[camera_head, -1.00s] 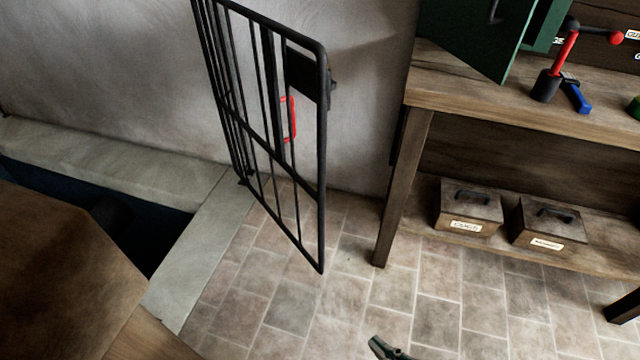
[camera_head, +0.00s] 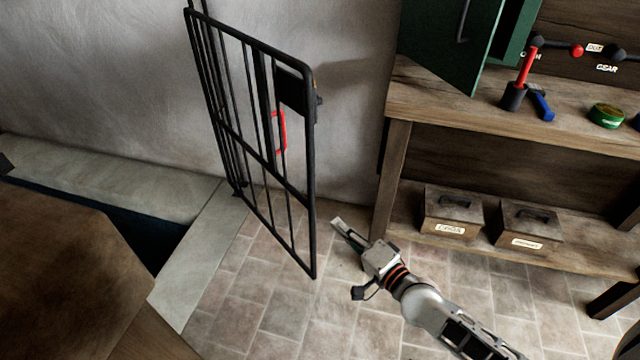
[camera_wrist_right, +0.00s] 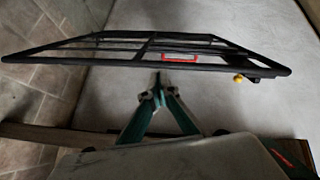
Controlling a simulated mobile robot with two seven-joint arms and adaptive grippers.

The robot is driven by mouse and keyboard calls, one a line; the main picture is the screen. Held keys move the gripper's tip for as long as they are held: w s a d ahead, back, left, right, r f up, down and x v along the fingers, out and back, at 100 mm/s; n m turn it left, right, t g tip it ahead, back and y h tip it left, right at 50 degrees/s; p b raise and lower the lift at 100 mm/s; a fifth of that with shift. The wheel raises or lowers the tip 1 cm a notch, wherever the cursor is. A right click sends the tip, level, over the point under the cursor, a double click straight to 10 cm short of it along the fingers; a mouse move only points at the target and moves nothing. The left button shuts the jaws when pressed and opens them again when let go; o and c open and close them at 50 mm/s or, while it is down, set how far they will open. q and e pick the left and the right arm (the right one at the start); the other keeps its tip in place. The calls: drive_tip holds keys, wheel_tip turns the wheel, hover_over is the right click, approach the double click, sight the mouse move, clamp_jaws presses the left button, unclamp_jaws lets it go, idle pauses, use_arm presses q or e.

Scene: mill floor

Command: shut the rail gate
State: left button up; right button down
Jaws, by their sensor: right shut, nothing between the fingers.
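The rail gate (camera_head: 265,150) is a black barred frame that stands swung out from the grey wall over the tiled floor. Its red handle (camera_head: 279,132) is near the free edge, beside a dark lock plate (camera_head: 294,92). In the right wrist view the gate (camera_wrist_right: 140,50) spans the picture beyond the fingers, with the red handle (camera_wrist_right: 180,58) and a yellow knob (camera_wrist_right: 238,78). My right gripper (camera_head: 338,224) is shut and empty, right of the gate's free edge and apart from it. Its fingers also show in the wrist view (camera_wrist_right: 158,92). My left gripper is not in view.
A wooden workbench (camera_head: 440,107) stands at the right, its front leg close to my right gripper. Labelled boxes (camera_head: 452,213) sit on its lower shelf. A stone kerb (camera_head: 200,245) edges a dark pit at the left. Tiled floor is clear below the gate.

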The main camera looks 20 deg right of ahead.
drive_tip(key=w+d+r+m+t+h, duration=0.1)
drive_tip(key=w+d+r+m+h, duration=0.1)
drive_tip(key=w+d+m, duration=0.3)
drive_tip(key=w+a+n+b, duration=0.1)
drive_tip(key=w+a+b, duration=0.1)
drive_tip(key=w, duration=0.9)
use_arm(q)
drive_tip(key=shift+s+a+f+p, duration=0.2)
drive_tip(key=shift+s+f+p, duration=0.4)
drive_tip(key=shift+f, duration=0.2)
use_arm(e)
drive_tip(key=shift+s+a+r, duration=0.15)
drive_tip(key=shift+s+a, duration=0.45)
drive_tip(key=shift+a, duration=0.25)
drive_tip(key=shift+s+a+r, duration=0.1)
drive_tip(key=shift+s+a, duration=0.5)
drive_tip(key=shift+a, duration=0.2)
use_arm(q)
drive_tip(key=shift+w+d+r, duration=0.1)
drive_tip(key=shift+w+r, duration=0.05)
